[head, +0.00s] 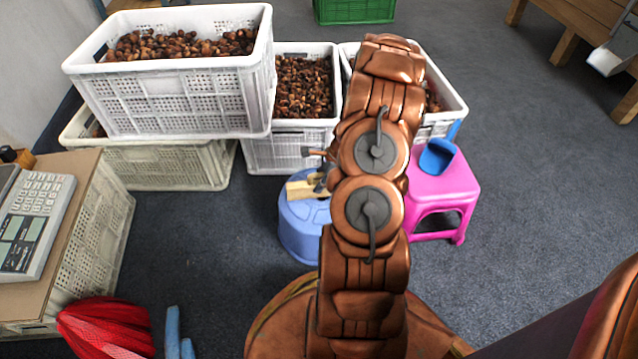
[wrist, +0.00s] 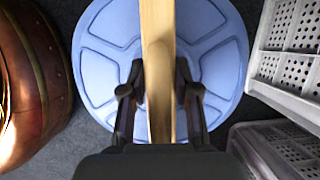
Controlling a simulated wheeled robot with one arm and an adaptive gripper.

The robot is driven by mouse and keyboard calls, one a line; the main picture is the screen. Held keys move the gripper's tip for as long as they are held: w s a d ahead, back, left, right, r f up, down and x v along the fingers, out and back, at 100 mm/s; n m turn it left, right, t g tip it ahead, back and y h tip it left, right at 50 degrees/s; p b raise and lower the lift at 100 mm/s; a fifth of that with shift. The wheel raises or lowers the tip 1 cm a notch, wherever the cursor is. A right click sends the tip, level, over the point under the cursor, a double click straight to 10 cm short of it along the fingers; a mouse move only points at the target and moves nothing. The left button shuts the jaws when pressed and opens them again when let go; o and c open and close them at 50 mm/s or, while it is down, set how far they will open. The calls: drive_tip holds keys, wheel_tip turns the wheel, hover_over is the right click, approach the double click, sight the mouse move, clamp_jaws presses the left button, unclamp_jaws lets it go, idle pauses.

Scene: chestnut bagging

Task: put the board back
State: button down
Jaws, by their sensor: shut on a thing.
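The board (wrist: 157,25) is a narrow piece of light wood, seen edge-on between my fingers in the wrist view. My gripper (wrist: 160,105) is shut on it, with one finger on each side. Below it is the round blue stool (wrist: 105,35). In the head view the board (head: 301,190) shows at the stool's top (head: 300,225), partly hidden by my gripper (head: 322,180) and arm. I cannot tell whether the board touches the stool.
A pink stool (head: 445,185) with a blue scoop (head: 438,157) stands to the right. White crates of chestnuts (head: 170,95) stand behind and left. A scale (head: 35,225) sits on a crate at left. Red net bags (head: 105,328) lie front left.

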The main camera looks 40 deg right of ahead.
drive_tip(key=shift+r, duration=0.1)
drive_tip(key=c, duration=0.8)
unclamp_jaws()
drive_tip(key=shift+c, duration=0.2)
